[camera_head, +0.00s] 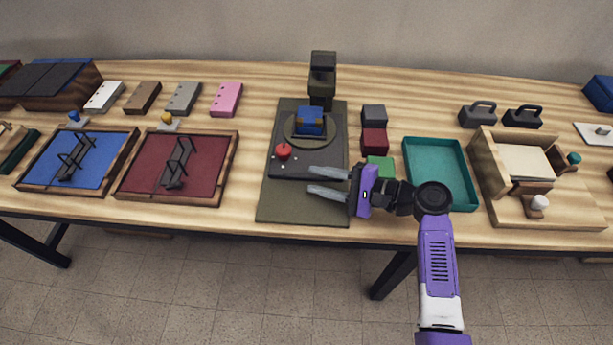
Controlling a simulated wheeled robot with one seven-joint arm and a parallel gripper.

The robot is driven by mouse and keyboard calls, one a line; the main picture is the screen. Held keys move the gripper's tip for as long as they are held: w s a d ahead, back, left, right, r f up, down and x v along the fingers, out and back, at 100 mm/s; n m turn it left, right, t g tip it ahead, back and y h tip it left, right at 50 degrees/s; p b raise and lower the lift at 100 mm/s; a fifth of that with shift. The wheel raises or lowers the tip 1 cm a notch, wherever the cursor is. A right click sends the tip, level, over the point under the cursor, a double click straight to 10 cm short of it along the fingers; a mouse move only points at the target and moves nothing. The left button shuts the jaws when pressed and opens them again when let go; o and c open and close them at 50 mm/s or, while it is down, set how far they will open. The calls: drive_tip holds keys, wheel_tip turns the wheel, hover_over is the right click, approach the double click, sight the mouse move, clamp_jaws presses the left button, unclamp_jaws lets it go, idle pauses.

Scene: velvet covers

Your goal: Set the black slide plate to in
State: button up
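The black slide plate (314,157) lies on an olive base board (275,205) in the middle of the table. A red knob (283,151) stands near the plate's left side. My gripper (310,179) reaches in from the right, over the near part of the board. Its two grey fingers are apart with nothing between them. The fingers overlap the plate's near right edge in view; I cannot tell whether they touch it.
A dark upright block machine (322,75) stands at the board's far end. Grey, dark red and green blocks (380,165) line its right side, near my gripper. A teal tray (476,204) lies further right. Blue and red framed trays (130,192) lie left.

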drive_tip(key=shift+v, duration=1.6)
drive_tip(key=shift+s, duration=0.1)
